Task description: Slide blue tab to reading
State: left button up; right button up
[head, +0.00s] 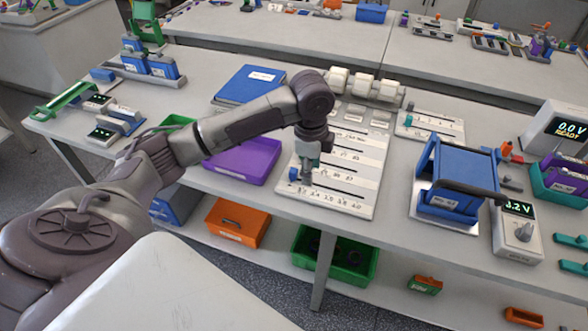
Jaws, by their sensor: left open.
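A white board (368,172) with several rows of slots and printed scales lies near the table's front edge. A small blue tab (293,174) sits at the left end of its front row, above a printed number scale (340,202). My left gripper (305,181) points down over this row, just right of the blue tab. Its fingers are open, and I cannot tell whether they touch the tab. The gripper hides part of the front row. A meter (517,232) at the right has a green display (519,208) that seems to read 3.2V. My right gripper is out of view.
A purple tray (243,160) lies left of the board and a blue binder (248,85) behind it. A row of white blocks (362,86) stands at the board's back. A blue framed device (455,178) stands to the right, with bare table between.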

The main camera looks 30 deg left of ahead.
pick_arm(q)
send_near(293, 170)
jog(key=shift+g, duration=0.3)
jog(key=f, duration=0.3)
jog(key=f+p, duration=0.1)
jog(key=f, duration=0.2)
jog(key=f+p, duration=0.1)
jog(key=f, duration=0.3)
jog(key=shift+w+f, duration=0.1)
jog(key=shift+w, duration=0.2)
jog(key=shift+d, duration=0.1)
grip_shut()
